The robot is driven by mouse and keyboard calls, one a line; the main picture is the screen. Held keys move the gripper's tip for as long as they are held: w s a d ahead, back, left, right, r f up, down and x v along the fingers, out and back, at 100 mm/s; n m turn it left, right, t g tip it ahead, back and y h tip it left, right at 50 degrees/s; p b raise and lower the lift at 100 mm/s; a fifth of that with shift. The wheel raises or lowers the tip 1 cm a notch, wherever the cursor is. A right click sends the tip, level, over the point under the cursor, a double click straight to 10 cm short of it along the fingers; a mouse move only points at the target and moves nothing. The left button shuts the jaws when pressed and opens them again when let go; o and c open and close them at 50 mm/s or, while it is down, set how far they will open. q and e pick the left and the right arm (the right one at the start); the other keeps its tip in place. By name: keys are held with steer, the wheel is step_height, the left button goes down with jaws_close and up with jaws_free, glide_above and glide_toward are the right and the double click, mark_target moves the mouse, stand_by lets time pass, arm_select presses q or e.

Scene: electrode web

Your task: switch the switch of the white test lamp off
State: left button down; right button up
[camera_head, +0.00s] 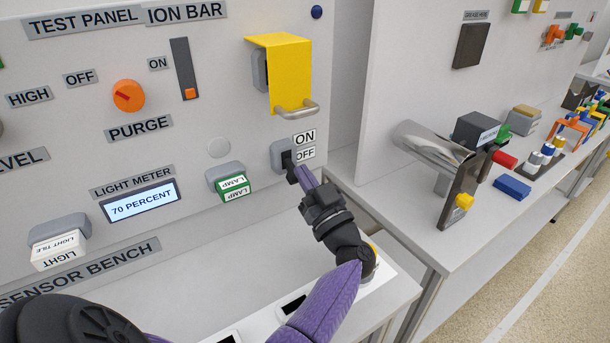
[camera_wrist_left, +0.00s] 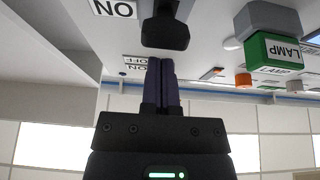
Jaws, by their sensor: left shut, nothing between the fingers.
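The switch (camera_head: 281,152) is a grey housing with a dark lever on the upright panel, left of the stacked ON and OFF labels. A black lever-like part (camera_wrist_left: 165,25) shows close in front of the fingers in the left wrist view. My left gripper (camera_head: 292,174) is shut and empty, its purple fingertips at or just below the lever; I cannot tell whether they touch. The fingers also show in the wrist view (camera_wrist_left: 160,65). My right gripper is not in view.
A green LAMP block (camera_head: 234,188) sticks out left of the switch. A yellow cover (camera_head: 285,75) with a grey handle (camera_head: 297,110) juts out above. The light meter (camera_head: 139,201) reads 70 PERCENT. A metal chute (camera_head: 432,150) stands on the bench at right.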

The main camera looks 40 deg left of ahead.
arm_select(q)
step_height(320, 180, up, 10)
steer(key=p, duration=0.5)
stand_by(0.4)
